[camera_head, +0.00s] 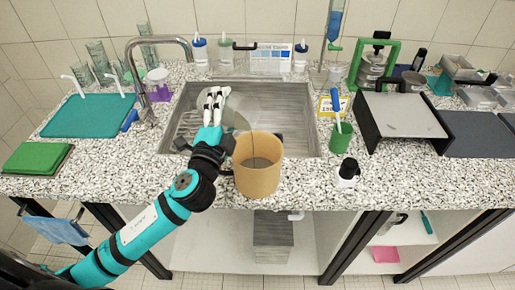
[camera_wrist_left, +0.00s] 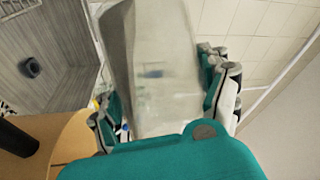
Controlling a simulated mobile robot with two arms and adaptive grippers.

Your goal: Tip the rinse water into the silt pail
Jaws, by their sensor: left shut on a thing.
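My left gripper (camera_head: 216,95) reaches over the sink and is shut on a clear, see-through vessel (camera_head: 241,106), which looks tilted. In the left wrist view the vessel (camera_wrist_left: 160,65) stands between the two fingers of the gripper (camera_wrist_left: 166,98). Whether water is inside it I cannot tell. The tan pail (camera_head: 258,180), which I take for the silt pail, stands on the counter at the sink's front edge, just right of my left wrist. Its inside shows grey at the bottom. The pail's rim also shows in the left wrist view (camera_wrist_left: 75,135). My right gripper is not in view.
The grey sink (camera_head: 300,135) lies behind the pail, with a curved tap (camera_head: 135,60) at its left. A teal mat (camera_head: 88,115) lies at the left.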

